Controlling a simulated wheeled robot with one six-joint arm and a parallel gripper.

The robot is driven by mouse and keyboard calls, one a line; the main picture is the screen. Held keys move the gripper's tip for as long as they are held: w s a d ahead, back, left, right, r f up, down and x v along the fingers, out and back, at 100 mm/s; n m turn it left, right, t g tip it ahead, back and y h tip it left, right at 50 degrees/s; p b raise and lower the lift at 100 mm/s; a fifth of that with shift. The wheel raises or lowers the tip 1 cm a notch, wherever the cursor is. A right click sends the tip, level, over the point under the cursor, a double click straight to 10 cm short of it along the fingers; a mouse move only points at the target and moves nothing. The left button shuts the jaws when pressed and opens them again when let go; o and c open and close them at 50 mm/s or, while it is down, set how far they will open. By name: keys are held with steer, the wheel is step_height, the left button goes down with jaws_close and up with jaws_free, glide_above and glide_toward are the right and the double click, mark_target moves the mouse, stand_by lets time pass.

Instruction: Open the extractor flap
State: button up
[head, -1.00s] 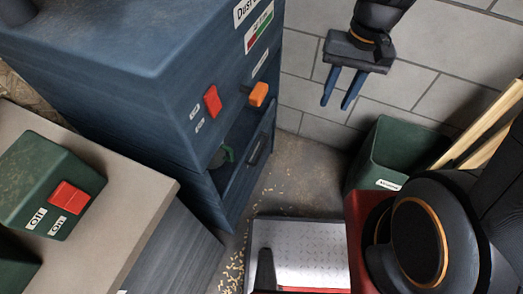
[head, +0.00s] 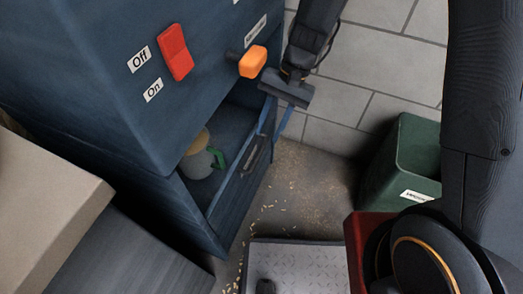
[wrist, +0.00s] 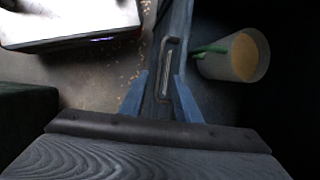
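The extractor is a dark blue cabinet (head: 90,70). Its low front panel with a dark bar handle (head: 251,160) stands below an open gap in the front. In the wrist view the handle (wrist: 168,70) lies ahead of my gripper (wrist: 160,80), between the lines of its two blue fingers. The fingers are apart with nothing held; contact with the panel cannot be told. One finger is mostly hidden there.
A mug-like container with a green handle (head: 217,158) sits inside the gap. A red Off/On switch (head: 175,52) is on the cabinet front. A green bin (head: 405,165) stands right by the wall. A metal plate (head: 300,265) and scattered chips lie on the floor.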

mark_target(259, 155)
steer(key=b+x, duration=0.2)
steer(key=x, duration=0.5)
steer(key=shift+a+f, duration=0.1)
steer(key=shift+f, duration=0.05)
steer(key=shift+s, duration=0.1)
jaws_close()
